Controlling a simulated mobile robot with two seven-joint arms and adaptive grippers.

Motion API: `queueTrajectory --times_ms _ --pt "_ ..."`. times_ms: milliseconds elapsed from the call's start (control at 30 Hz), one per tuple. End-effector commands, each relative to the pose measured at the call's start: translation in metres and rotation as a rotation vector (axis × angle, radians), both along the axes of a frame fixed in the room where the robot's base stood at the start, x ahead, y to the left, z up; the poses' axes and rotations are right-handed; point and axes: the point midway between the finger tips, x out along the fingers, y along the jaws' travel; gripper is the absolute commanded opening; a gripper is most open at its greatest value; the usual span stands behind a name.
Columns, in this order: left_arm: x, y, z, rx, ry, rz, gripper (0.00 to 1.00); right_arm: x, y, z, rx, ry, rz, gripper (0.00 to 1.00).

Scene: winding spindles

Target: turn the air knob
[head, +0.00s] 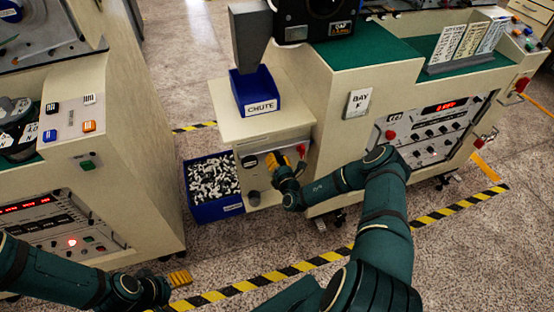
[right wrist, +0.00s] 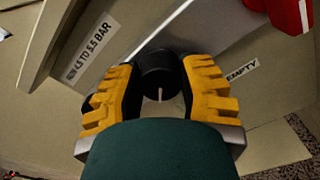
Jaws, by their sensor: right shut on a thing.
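The air knob (right wrist: 160,72) is black and round, with a white pointer line, and shows in the right wrist view. My right gripper (head: 277,160) is at the front panel of the chute cabinet. In the right wrist view, its yellow fingers (right wrist: 158,96) lie on both sides of the knob and are shut on it. A label reading "4.5 TO 5.5 BAR" (right wrist: 91,47) is left of the knob, and one reading "EMPTY" (right wrist: 242,70) is right. In the head view the gripper hides the knob. My left gripper (head: 180,279) is low over the floor, its finger gap unclear.
A red part (head: 301,149) sits close right of my right gripper. The blue chute bin (head: 254,92) is on top of the cabinet (head: 230,125). A blue crate (head: 222,212) of black and white pieces stands on the floor left. Striped tape (head: 310,264) crosses open floor.

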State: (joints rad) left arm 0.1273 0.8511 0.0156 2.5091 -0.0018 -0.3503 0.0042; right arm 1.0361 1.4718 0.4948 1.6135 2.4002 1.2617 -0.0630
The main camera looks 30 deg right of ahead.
Motion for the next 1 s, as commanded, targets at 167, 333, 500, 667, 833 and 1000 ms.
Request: queueTrajectory --times_ms 167,333,500,667,833,1000 --pt "0.000 0.000 0.000 0.000 0.000 0.000 0.64 0.001 -0.001 0.002 -0.003 -0.004 -0.002 0.51" --pt "0.000 0.000 0.000 0.000 0.000 0.000 0.64 0.001 -0.001 0.001 -0.003 -0.002 -0.001 0.72" --pt "0.000 0.000 0.000 0.000 0.000 0.000 0.64 0.000 0.000 0.001 -0.002 0.000 -0.001 0.72" --pt "0.000 0.000 0.000 0.000 0.000 0.000 0.64 -0.008 0.001 0.000 -0.002 0.001 0.001 0.72" --pt "0.000 0.000 0.000 0.000 0.000 0.000 0.64 -0.035 0.007 0.000 0.000 0.002 -0.001 0.72" --pt "0.000 0.000 0.000 0.000 0.000 0.000 0.64 -0.070 0.016 0.000 0.000 0.002 -0.001 0.72"
